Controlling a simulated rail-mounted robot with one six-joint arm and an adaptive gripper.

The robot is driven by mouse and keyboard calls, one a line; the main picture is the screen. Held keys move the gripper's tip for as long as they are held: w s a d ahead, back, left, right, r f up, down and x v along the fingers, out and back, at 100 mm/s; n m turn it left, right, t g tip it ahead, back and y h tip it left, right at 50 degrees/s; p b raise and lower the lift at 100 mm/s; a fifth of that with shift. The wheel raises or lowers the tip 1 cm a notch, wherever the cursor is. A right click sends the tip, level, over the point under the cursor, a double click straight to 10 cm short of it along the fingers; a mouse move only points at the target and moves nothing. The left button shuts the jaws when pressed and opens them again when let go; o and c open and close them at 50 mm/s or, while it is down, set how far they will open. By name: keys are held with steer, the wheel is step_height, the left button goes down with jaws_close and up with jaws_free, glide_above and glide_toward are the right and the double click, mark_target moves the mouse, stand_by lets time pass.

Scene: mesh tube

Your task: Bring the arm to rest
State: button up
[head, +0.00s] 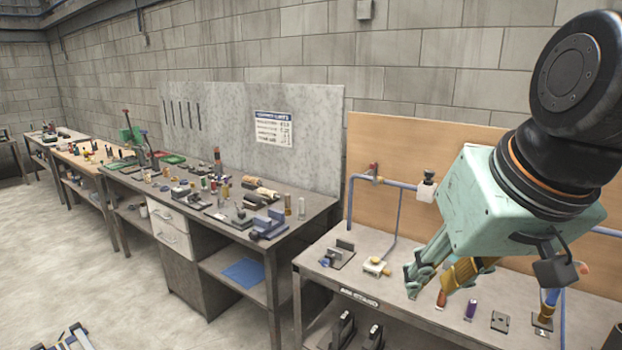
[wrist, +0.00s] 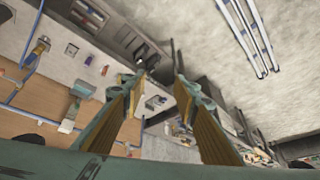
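My gripper (head: 427,287) hangs on the right side of the head view, pointing down and to the left in front of the right-hand bench (head: 340,280). Its pale green body and dark wrist joint fill the upper right. In the wrist view my gripper (wrist: 160,80) shows two fingers with yellow-brown inner pads, spread apart with nothing between them. In the head view the fingers overlap part of the bench top. I cannot tell how far above it they are.
Small parts stand on the right bench, including a purple cylinder (head: 470,310) and a dark square plate (head: 500,321). A blue pipe (head: 350,205) runs along the wooden back board (head: 385,150). A crowded long bench (head: 318,205) is left. The floor (head: 75,240) is mostly clear.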

steer(key=s+d+f+g+h, duration=0.1)
steer(key=s+d, duration=0.1)
steer(key=s, duration=1.3)
steer(key=shift+d+g, duration=0.25)
steer(key=shift+g, duration=0.15)
steer(key=shift+w+f, duration=0.1)
